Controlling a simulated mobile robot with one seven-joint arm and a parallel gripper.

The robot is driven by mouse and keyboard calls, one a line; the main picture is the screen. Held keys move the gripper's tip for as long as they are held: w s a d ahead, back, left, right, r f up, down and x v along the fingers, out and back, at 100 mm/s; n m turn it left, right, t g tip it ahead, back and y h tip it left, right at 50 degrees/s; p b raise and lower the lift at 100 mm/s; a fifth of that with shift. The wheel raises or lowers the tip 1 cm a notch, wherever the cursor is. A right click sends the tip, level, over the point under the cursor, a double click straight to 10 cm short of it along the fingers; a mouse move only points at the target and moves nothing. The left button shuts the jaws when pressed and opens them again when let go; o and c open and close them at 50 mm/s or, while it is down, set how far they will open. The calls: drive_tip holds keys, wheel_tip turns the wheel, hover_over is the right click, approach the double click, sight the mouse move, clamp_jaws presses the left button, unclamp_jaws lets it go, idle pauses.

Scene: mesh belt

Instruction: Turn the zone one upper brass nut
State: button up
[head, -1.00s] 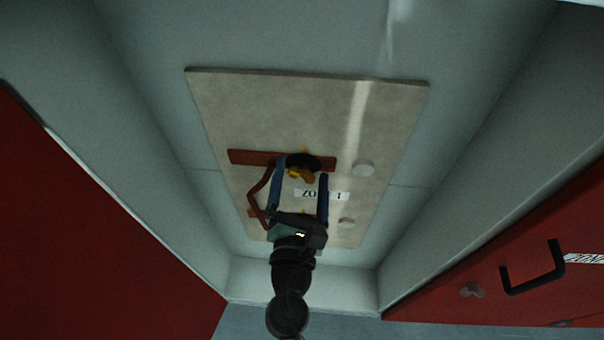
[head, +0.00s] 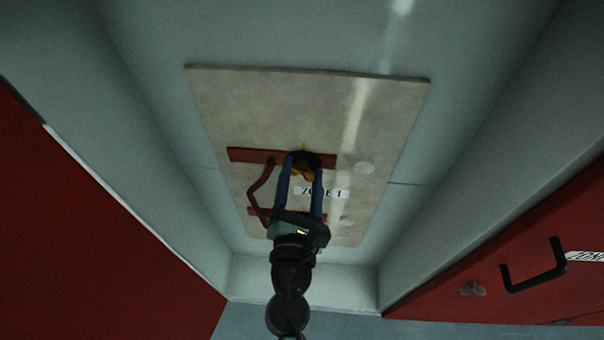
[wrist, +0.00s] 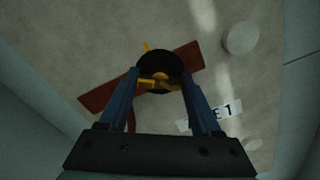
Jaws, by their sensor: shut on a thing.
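The zone one upper brass nut (head: 302,172) is yellow and sits in front of a round black disc on the upper copper bar. It also shows in the wrist view (wrist: 160,84), partly covered by the fingers. My gripper (head: 303,168) has its two blue fingers closed in on the nut, one at each side. In the wrist view my gripper (wrist: 160,86) reaches up from below, with its fingertips at the nut. A small yellow mark shows above the black disc (wrist: 158,65).
The upper copper bar (head: 245,155) crosses a beige panel (head: 300,105) in a recess with grey walls. A copper strap (head: 256,192) bends down to a lower bar. The ZONE 1 label (head: 335,194) and two round pale knobs (head: 364,167) are at right. A red door with a black handle (head: 535,280) stands lower right.

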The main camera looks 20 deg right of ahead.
drive_tip(key=m+b, duration=0.1)
drive_tip(key=m, duration=0.1)
drive_tip(key=m+b, duration=0.2)
drive_tip(key=m, duration=0.1)
drive_tip(key=shift+f+m, duration=0.2)
drive_tip(key=shift+m, duration=0.1)
drive_tip(key=m+b, duration=0.3)
drive_tip(key=m, duration=0.2)
drive_tip(key=shift+d+m, duration=0.1)
drive_tip(key=shift+m, duration=0.3)
drive_tip(key=o, duration=1.4)
drive_tip(key=shift+b+v, duration=2.9)
drive_tip(key=shift+v, duration=3.6)
